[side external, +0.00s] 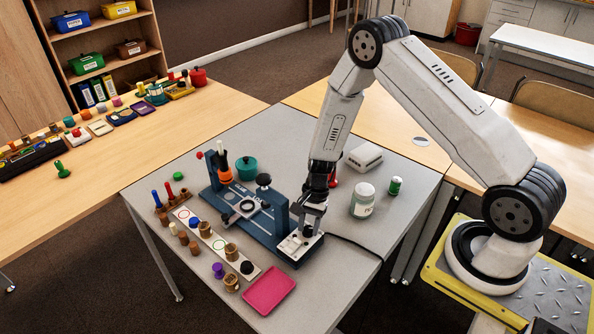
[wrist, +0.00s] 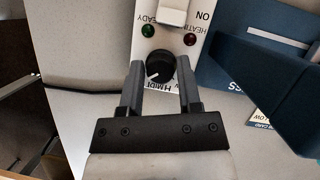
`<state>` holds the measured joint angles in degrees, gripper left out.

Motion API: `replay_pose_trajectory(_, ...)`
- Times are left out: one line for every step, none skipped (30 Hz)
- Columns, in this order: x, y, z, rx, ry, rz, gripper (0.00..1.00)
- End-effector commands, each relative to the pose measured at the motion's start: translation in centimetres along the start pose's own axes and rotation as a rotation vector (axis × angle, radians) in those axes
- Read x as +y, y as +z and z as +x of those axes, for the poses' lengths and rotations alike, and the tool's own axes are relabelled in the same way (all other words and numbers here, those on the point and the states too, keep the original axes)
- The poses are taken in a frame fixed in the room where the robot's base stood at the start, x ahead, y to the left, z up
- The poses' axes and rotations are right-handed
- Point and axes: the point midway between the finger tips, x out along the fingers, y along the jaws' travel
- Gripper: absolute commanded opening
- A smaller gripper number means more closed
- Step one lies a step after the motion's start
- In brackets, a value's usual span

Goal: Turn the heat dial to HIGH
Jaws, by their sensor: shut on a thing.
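The heat dial (wrist: 160,66) is a round black knob with a white pointer mark, on a white panel. It sits between the two grey fingers of my gripper (wrist: 159,72), which is shut on it. The pointer mark faces the lower left in the wrist view.
Above the dial are a green light (wrist: 148,31), a red light (wrist: 190,39) and a pale switch (wrist: 173,12). The blue machine (side external: 232,205) stands left of my gripper. A white jar (side external: 363,201) and a green bottle (side external: 395,186) stand to the right. A pink tray (side external: 269,291) lies in front.

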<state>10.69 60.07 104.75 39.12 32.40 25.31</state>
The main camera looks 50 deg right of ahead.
Motion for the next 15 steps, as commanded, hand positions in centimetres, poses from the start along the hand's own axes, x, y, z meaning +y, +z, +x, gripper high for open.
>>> replay_pose_trajectory(-0.08, 0.01, -0.02, 0.0, 0.001, -0.007, 0.0)
replay_pose_trajectory(-0.09, 0.01, -0.02, 0.0, 0.004, -0.014, 0.0)
replay_pose_trajectory(-0.09, 0.02, -0.01, 0.0, 0.01, -0.028, 0.0)
replay_pose_trajectory(-0.09, 0.03, 0.0, 0.0, 0.016, -0.04, 0.0)
replay_pose_trajectory(-0.1, 0.04, 0.0, 0.0, 0.021, -0.053, 0.0)
replay_pose_trajectory(-0.1, 0.04, 0.01, 0.0, 0.029, -0.072, 0.0)
replay_pose_trajectory(-0.11, 0.03, 0.01, 0.001, 0.034, -0.084, 0.0)
replay_pose_trajectory(-0.12, 0.03, 0.01, 0.001, 0.039, -0.095, 0.0)
replay_pose_trajectory(-0.11, 0.02, 0.01, 0.001, 0.044, -0.106, 0.0)
replay_pose_trajectory(-0.11, 0.02, 0.01, 0.001, 0.047, -0.112, 0.0)
replay_pose_trajectory(-0.1, 0.01, 0.01, 0.001, 0.049, -0.115, 0.0)
replay_pose_trajectory(-0.1, 0.01, 0.01, 0.001, 0.049, -0.116, 0.0)
replay_pose_trajectory(-0.09, 0.01, 0.0, 0.001, 0.049, -0.116, 0.0)
replay_pose_trajectory(-0.09, 0.01, 0.0, 0.001, 0.049, -0.116, 0.0)
replay_pose_trajectory(-0.09, 0.01, 0.01, 0.001, 0.049, -0.115, 0.0)
